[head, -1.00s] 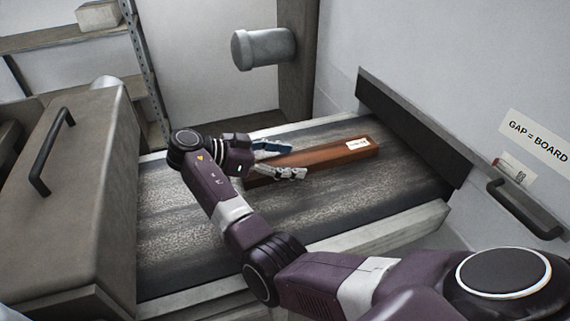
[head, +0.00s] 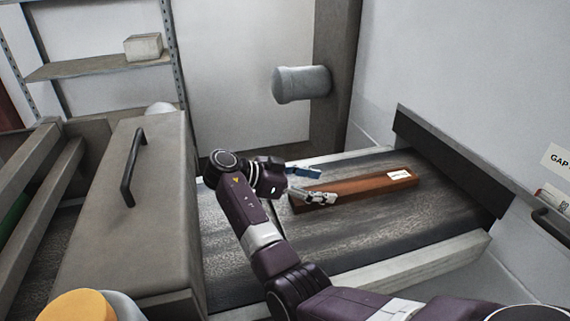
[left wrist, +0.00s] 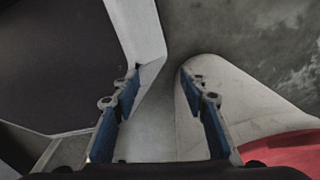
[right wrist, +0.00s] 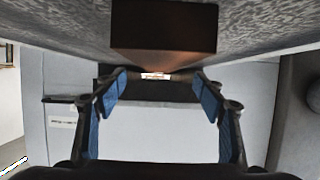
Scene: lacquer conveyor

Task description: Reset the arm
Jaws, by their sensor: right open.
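My right gripper (head: 312,184) is open just off the near left end of a long reddish-brown board (head: 352,189). The board lies on the dark conveyor belt (head: 400,235) and has a white label at its far right end. In the right wrist view the board's end (right wrist: 163,27) shows above the open, empty fingers (right wrist: 160,88), clear of them. My left gripper is outside the head view. In the left wrist view its fingers (left wrist: 157,95) are apart with nothing between them.
A grey hood with a handle (head: 130,215) covers the belt's left part. A dark bar (head: 450,160) runs along the wall at the belt's right end. A grey cylinder (head: 302,84) sticks out from a post behind. A shelf with a pale box (head: 143,47) stands back left.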

